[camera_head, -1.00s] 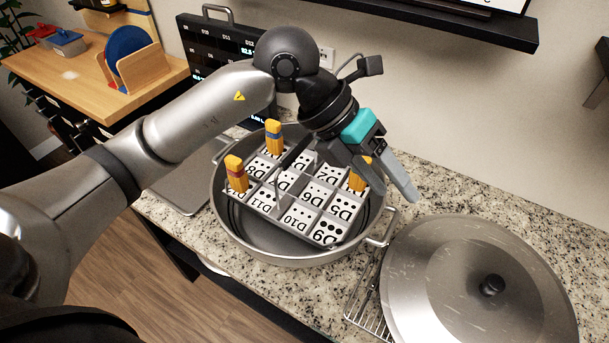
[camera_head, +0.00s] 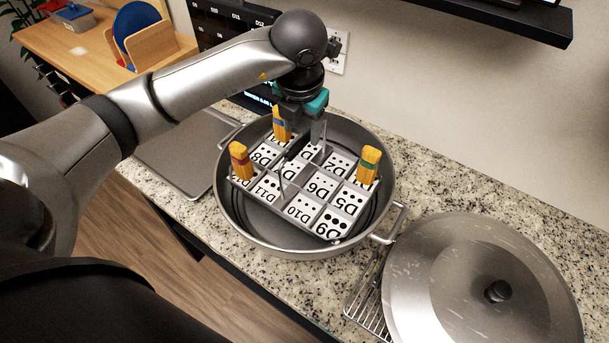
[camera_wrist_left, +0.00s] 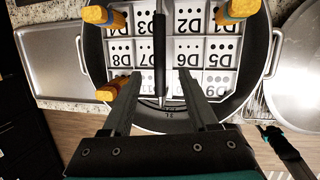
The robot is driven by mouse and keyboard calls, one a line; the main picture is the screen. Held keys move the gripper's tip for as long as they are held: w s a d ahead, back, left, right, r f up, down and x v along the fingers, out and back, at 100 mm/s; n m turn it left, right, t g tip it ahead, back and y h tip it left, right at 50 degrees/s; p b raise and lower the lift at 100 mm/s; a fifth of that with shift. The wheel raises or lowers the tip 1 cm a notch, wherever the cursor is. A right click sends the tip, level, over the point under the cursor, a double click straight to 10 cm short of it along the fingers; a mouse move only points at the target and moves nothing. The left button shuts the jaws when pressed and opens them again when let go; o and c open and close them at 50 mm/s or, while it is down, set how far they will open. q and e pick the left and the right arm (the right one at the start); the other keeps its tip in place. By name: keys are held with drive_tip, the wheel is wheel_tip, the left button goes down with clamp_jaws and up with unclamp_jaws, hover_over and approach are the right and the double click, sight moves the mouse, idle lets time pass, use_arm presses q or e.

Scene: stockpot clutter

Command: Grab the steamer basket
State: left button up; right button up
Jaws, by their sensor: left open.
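The steamer basket (camera_head: 296,208) is a divided rack with white cells labelled with D-numbers and dots. It sits inside a wide grey pot (camera_head: 264,253). A dark upright handle stands at its middle; the left wrist view shows it as a dark bar (camera_wrist_left: 159,50). Several orange pegs with coloured bands stand in its cells, one of them at the right (camera_head: 368,165). My left gripper (camera_head: 302,138) points down over the far side of the basket. In the left wrist view its open fingers (camera_wrist_left: 158,88) straddle the line of the handle; contact cannot be told.
A lid (camera_head: 440,285) with a black knob lies on a wire rack (camera_head: 368,310) at the right. A flat metal tray (camera_head: 180,160) lies left of the pot. A dark shelf (camera_head: 490,20) juts from the wall. A black and teal part, perhaps my right gripper, shows in the wrist view (camera_wrist_left: 282,145).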

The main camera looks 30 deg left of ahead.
sight(304, 138)
use_arm(q)
drive_tip(key=x, duration=0.5)
drive_tip(key=shift+w+f+p, duration=0.3)
drive_tip(key=shift+w, duration=0.2)
drive_tip(key=shift+f, duration=0.2)
drive_tip(key=shift+f+b, duration=0.25)
drive_tip(key=shift+b, duration=0.1)
clamp_jaws()
idle(0.5)
idle(0.9)
drive_tip(key=shift+w+r, duration=0.1)
drive_tip(key=shift+w, duration=0.05)
